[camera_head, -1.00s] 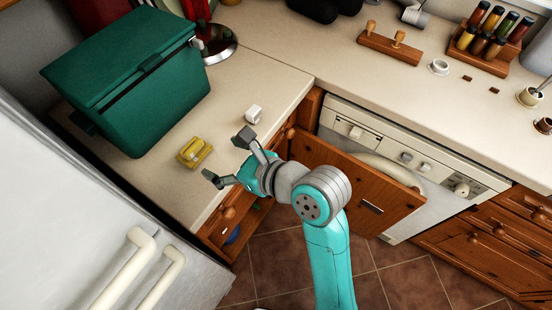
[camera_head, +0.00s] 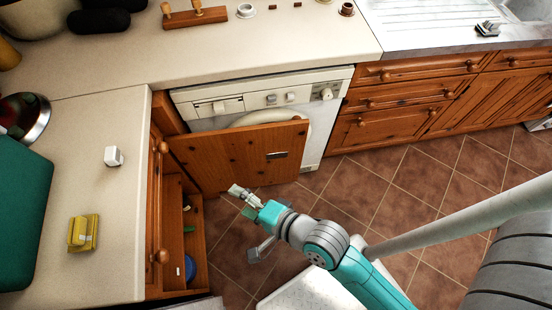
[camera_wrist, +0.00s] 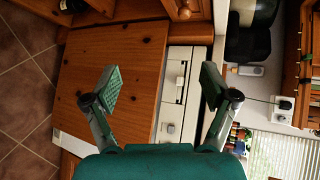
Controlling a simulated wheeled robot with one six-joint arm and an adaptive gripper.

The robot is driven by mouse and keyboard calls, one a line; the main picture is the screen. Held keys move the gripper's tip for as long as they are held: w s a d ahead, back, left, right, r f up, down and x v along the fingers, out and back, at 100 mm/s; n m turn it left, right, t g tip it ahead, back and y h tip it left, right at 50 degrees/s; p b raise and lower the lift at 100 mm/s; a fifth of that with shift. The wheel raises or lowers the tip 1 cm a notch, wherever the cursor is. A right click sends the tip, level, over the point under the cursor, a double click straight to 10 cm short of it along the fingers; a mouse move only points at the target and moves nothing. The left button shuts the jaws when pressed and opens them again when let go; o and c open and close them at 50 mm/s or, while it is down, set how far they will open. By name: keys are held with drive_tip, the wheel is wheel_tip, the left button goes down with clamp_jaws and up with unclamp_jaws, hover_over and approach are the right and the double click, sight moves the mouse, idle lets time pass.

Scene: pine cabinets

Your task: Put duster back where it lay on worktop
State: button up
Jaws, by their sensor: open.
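A small yellow block-like thing (camera_head: 83,232), which I take to be the duster, lies on the left worktop (camera_head: 95,100) near its front edge. It looks folded or stacked, and I cannot make out its material. My gripper (camera_head: 250,221) is open and empty. It is off the worktop, to the right of the yellow thing, in front of the open wooden door. In the wrist view, both fingers of my gripper (camera_wrist: 156,88) are spread apart with nothing between them. The yellow thing does not show in the wrist view.
A white cube (camera_head: 114,156) lies behind the yellow thing. A green box (camera_head: 22,215) stands at the left edge. A wooden door (camera_head: 240,155) hangs open before the white appliance (camera_head: 330,82). Tiled floor (camera_head: 410,185) is clear at right.

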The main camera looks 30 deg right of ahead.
drive_tip(key=s+d+r+n+t+h, duration=0.1)
drive_tip(key=s+d+n+h, duration=0.2)
drive_tip(key=s+d+n, duration=0.3)
drive_tip(key=s+d+r+n+t+h, duration=0.1)
drive_tip(key=s+d+n, duration=0.5)
drive_tip(key=s, duration=0.8)
drive_tip(key=r+n+h, duration=0.1)
drive_tip(key=n+h, duration=0.1)
drive_tip(key=shift+s+d+r+n+t, duration=0.2)
drive_tip(key=shift+s+r+n+t, duration=0.05)
drive_tip(key=shift+n+t, duration=0.05)
